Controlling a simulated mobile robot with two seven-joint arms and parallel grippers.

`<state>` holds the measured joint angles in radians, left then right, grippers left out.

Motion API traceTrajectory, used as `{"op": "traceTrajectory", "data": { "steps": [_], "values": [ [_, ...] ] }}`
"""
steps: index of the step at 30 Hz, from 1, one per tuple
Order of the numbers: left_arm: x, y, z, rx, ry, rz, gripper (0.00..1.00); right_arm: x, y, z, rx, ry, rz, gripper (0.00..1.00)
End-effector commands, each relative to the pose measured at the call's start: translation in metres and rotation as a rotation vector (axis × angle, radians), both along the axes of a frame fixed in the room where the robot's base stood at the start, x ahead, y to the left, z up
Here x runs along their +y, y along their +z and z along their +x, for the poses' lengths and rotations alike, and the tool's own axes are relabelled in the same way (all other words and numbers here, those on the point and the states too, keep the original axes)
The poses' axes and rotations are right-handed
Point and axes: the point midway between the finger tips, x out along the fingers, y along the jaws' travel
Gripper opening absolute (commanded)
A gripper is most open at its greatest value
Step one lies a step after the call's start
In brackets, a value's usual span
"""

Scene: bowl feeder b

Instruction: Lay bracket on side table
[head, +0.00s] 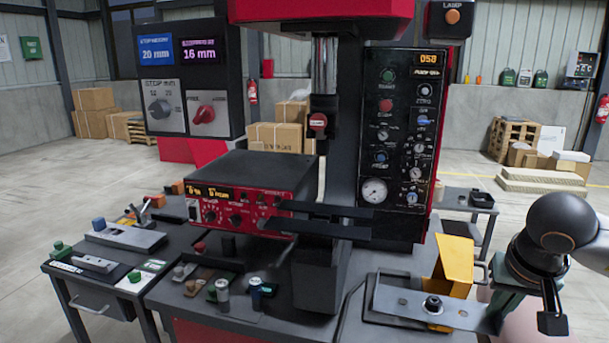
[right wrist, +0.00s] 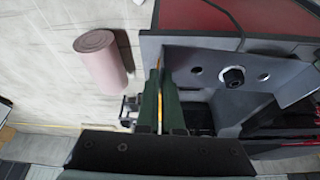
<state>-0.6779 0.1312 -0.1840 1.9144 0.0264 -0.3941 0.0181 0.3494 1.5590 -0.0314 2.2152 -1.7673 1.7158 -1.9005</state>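A yellow bent piece, which I take to be the bracket (head: 456,260), stands upright at the lower right in the head view, behind a grey metal plate. My right gripper (head: 488,280) is at its right edge, with green fingers near the piece. A small dark side table (head: 462,198) stands behind, right of the press. My left gripper is not in view.
The grey plate (head: 395,303) with a dark bolt lies in front of the bracket. The press column and control panel (head: 402,140) rise left of it. A black tray (head: 482,200) sits on the side table. A pink roll (right wrist: 103,62) is on the floor.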

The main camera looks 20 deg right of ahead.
Motion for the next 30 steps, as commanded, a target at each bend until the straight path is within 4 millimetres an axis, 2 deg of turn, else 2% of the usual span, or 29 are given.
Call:
{"op": "traceTrajectory", "data": {
  "steps": [5, 11, 14, 20, 24, 27, 30],
  "values": [
    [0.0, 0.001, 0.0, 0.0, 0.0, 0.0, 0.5, 0.006, -0.002, 0.003, -0.007, 0.015, 0.003, 0.0],
    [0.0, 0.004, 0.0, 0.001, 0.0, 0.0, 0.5, 0.03, -0.031, 0.013, -0.007, 0.088, 0.005, 0.0],
    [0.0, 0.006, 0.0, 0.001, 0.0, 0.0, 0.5, 0.052, -0.046, 0.021, -0.007, 0.15, 0.006, 0.0],
    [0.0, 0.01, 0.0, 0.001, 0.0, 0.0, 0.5, 0.117, -0.067, 0.04, -0.012, 0.335, 0.005, 0.0],
    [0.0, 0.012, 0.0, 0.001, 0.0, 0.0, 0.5, 0.164, -0.071, 0.05, -0.012, 0.471, 0.002, 0.0],
    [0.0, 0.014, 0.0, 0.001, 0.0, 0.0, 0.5, 0.191, -0.071, 0.054, -0.01, 0.549, 0.0, 0.0],
    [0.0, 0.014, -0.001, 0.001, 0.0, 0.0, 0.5, 0.209, -0.069, 0.055, -0.009, 0.605, -0.001, 0.0]
  ]
}}
